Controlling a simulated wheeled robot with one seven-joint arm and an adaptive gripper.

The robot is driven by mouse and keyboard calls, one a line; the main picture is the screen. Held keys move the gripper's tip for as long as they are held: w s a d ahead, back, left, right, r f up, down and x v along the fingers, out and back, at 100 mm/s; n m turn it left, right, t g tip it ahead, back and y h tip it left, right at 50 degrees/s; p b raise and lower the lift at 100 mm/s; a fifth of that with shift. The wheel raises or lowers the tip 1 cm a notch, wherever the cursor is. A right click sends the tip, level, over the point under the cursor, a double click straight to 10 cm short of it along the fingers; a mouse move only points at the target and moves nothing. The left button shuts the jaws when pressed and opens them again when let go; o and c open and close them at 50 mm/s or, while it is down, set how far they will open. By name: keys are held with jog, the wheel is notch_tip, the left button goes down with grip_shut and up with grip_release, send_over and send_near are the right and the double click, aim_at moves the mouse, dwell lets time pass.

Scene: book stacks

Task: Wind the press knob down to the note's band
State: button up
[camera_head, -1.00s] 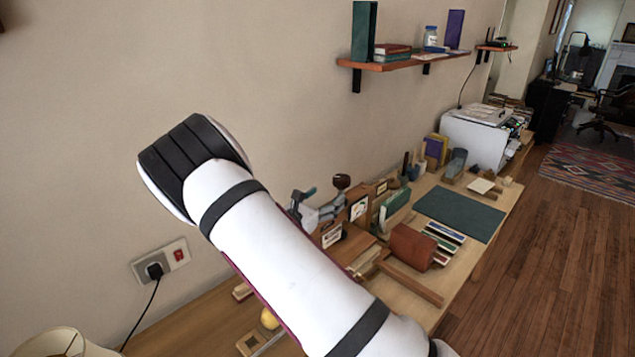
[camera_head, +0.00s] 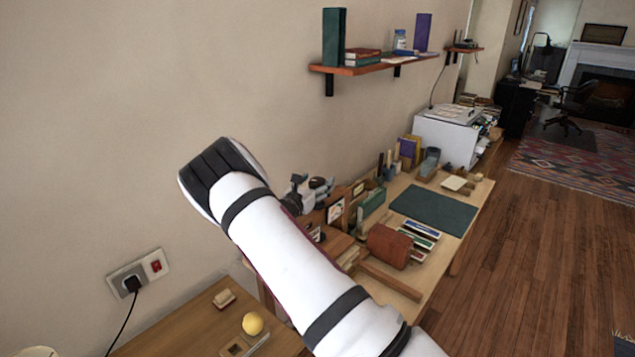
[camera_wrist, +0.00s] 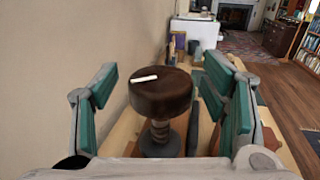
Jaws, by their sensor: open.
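The press knob (camera_wrist: 160,92) is a dark brown round knob with a white line on its top, on a threaded screw (camera_wrist: 160,133) in the wrist view. My gripper (camera_wrist: 162,74) is open, with one teal-padded finger on each side of the knob and visible gaps between. In the head view the knob (camera_head: 319,183) shows small beside my gripper (camera_head: 297,188), partly behind my white arm. A small framed card (camera_head: 335,212) stands near the press; I cannot tell whether it is the note. No band can be made out.
The desk holds a dark green mat (camera_head: 433,210), a reddish-brown roll-shaped object (camera_head: 389,246) and a green book (camera_head: 371,203). A shelf (camera_head: 375,66) hangs on the wall above.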

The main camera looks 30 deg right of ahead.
jog(key=shift+w+d, duration=0.2)
jog(key=shift+d, duration=0.15)
jog(key=shift+c, duration=0.4)
jog(key=c, duration=1.1)
jog(key=shift+w+m+g+b, duration=0.1)
jog(key=shift+m+g+b, duration=0.25)
jog(key=shift+b, duration=0.2)
jog(key=shift+w+f+m+g+h+b, duration=0.15)
jog(key=shift+m+g+h+b, duration=0.2)
jog(key=shift+g+h+b, duration=0.35)
jog(key=m+g+h+b, duration=0.1)
jog(key=m+g+b, duration=0.2)
jog(key=b, duration=0.4)
jog(key=shift+f+m+g, duration=0.1)
jog(key=shift+m+g, duration=0.2)
jog(key=shift+g, duration=0.55)
jog(key=m+g+b, duration=0.2)
jog(key=g+b, duration=0.1)
jog(key=b, duration=0.1)
jog(key=m+g+b, duration=0.2)
jog(key=g+b, duration=0.1)
jog(key=b, duration=0.1)
jog(key=shift+g+b, duration=0.3)
jog(key=m+g+b, duration=0.1)
jog(key=g+b, duration=0.1)
jog(key=m+g+y+b, duration=0.1)
jog(key=g+b, duration=0.1)
jog(key=shift+s+r+m, duration=0.2)
jog(key=shift+r+m, duration=0.2)
